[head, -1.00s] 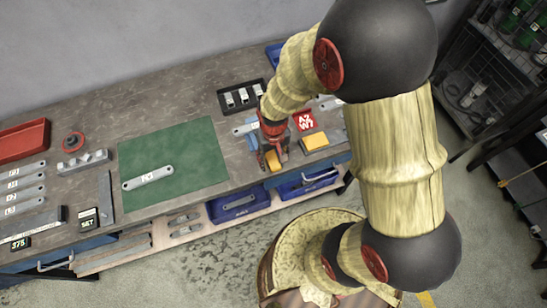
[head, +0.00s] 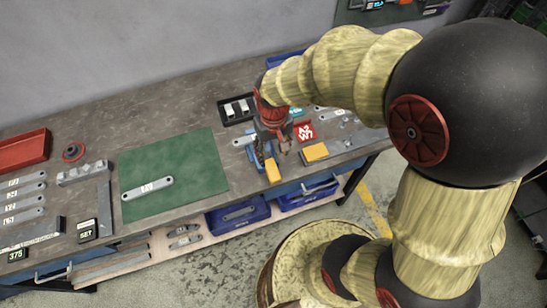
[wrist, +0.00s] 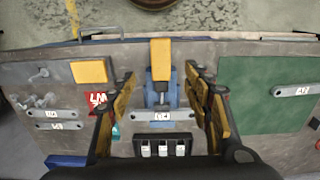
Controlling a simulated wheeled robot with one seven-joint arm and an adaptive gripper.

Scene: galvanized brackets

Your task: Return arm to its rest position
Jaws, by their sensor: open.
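My gripper (head: 271,152) is open and empty above the right part of the workbench (head: 165,110). In the wrist view its two yellow-and-black fingers (wrist: 160,80) stand wide apart. Between them, below, are a blue fixture with a yellow end (wrist: 160,58) and a labelled grey bracket (wrist: 160,116). I cannot tell how high the fingers are above them. My arm reaches across the right side of the head view and hides part of the bench's far right end.
A green mat (head: 205,165) carries one labelled bracket (head: 147,188). A black tray with white blocks (head: 236,108) lies behind the gripper. A red sign (head: 305,132) and yellow block (head: 315,152) lie to its right. Blue bins (head: 238,215) sit below. Open floor lies in front.

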